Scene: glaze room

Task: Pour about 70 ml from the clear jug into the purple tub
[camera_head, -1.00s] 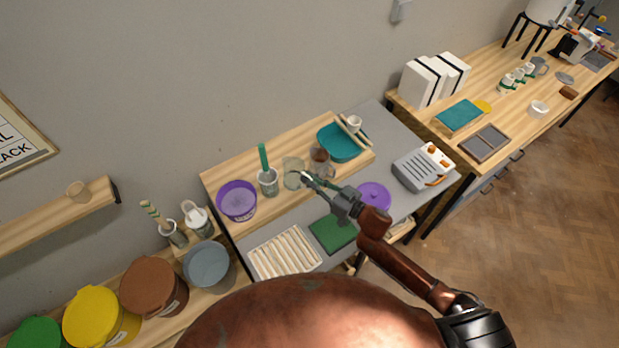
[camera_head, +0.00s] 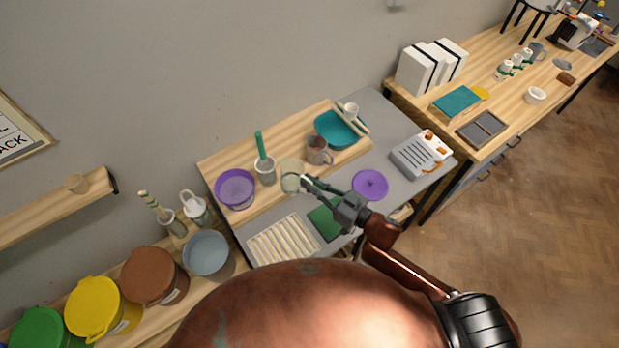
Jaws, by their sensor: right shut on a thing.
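The clear jug (camera_head: 291,176), pale and see-through, is at the front edge of the raised wooden shelf, right of the purple tub. My right gripper (camera_head: 306,182) is shut on the jug from its right side. The jug looks roughly upright; I cannot tell whether it is clear of the surface. The purple tub (camera_head: 235,202) stands open at the left end of the shelf. I cannot make out the liquid level in the jug. My left gripper is not in view.
A grey cup with a green-handled tool (camera_head: 265,172) stands between tub and jug. A brownish mug (camera_head: 318,151) and teal basin (camera_head: 340,143) are to the right. A purple lid (camera_head: 370,184), green mat (camera_head: 326,223) and slatted rack (camera_head: 283,241) lie in front.

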